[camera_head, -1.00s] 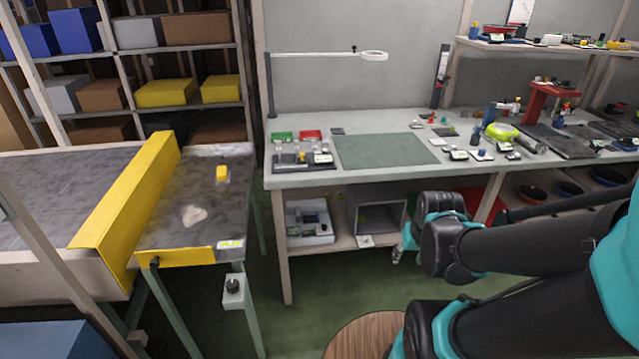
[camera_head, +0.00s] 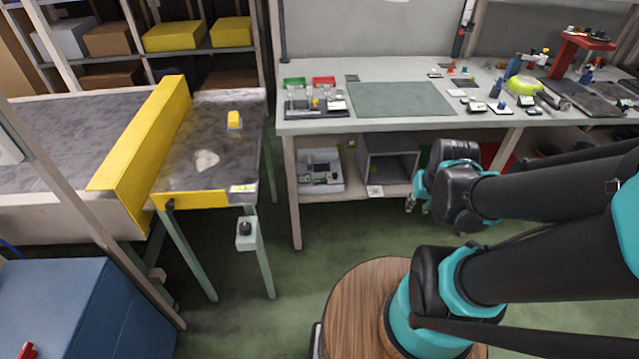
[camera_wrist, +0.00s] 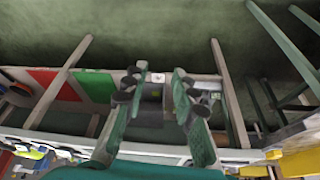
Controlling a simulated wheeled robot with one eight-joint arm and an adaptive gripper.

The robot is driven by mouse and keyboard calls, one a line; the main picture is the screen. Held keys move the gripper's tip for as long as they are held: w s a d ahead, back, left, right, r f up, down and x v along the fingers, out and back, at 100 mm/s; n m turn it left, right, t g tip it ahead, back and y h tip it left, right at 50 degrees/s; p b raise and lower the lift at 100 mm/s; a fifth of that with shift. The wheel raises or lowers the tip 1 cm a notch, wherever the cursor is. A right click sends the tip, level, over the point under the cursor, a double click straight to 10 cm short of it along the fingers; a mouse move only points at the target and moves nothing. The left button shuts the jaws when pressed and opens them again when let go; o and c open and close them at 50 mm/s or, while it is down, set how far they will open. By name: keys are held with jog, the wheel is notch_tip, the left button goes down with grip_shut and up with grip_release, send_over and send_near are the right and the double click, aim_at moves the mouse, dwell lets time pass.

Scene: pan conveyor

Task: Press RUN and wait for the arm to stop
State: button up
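No button marked RUN can be read in these views. A small grey box with a black knob (camera_head: 245,232) is fixed to a front leg of the short grey conveyor table (camera_head: 225,165). A yellow block (camera_head: 235,120) and a pale flat patch (camera_head: 206,160) are on that table. A small red part (camera_head: 27,350) sits on a blue cabinet at the lower left, cut off by the picture edge. My gripper (camera_head: 412,205) hangs in front of the workbench, well right of the box and apart from it. In the wrist view its fingers (camera_wrist: 153,82) are spread and empty.
A yellow guard (camera_head: 140,140) divides the conveyor from a wider grey belt. The workbench (camera_head: 300,126) bears a green mat and many small items. The blue cabinet (camera_head: 75,305) stands at front left. Green floor (camera_head: 265,320) lies open between the conveyor and my base.

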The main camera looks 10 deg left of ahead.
grip_shut()
dwell(1.1)
